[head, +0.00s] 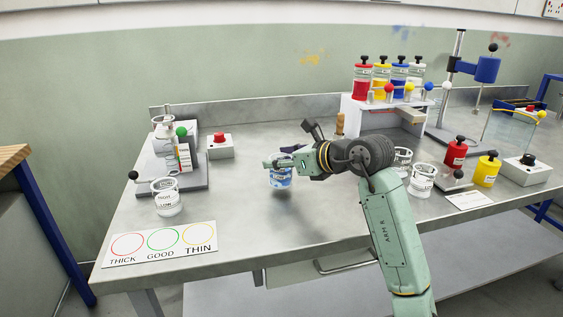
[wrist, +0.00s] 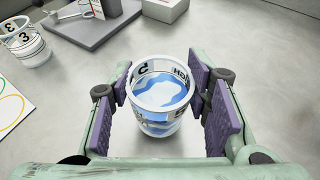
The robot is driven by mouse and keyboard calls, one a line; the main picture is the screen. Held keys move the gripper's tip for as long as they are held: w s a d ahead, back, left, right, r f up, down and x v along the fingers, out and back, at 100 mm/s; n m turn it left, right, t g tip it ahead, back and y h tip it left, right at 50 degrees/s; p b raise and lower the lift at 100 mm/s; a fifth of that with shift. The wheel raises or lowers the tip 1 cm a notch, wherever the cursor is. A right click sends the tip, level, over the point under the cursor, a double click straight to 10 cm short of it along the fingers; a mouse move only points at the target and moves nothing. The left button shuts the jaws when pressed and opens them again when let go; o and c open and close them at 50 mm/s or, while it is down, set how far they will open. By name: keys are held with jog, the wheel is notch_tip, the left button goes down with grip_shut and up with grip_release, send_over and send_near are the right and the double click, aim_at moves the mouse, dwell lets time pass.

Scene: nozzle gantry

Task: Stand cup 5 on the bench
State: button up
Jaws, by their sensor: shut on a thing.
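My gripper (head: 280,162) is shut on a clear cup with blue liquid (head: 281,178), over the middle of the bench (head: 255,215). In the wrist view the cup (wrist: 160,122) sits between the purple finger pads, about upright, with its open rim toward the camera.
A cup marked 3 (wrist: 25,42) stands to the left, near a THICK/GOOD/THIN card (head: 160,243). A stand base (head: 180,178) and red button box (head: 220,146) lie behind. Clear cups (head: 421,180), red bottle (head: 455,154) and yellow bottle (head: 486,170) are right of my arm.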

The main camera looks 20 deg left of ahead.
jog(key=shift+f, duration=0.8)
jog(key=shift+f, duration=0.15)
jog(key=o, duration=1.3)
jog(key=shift+c, duration=0.2)
jog(key=shift+r, duration=0.25)
jog(key=b+v, duration=0.2)
jog(key=v, duration=1)
jog(key=shift+f, duration=0.1)
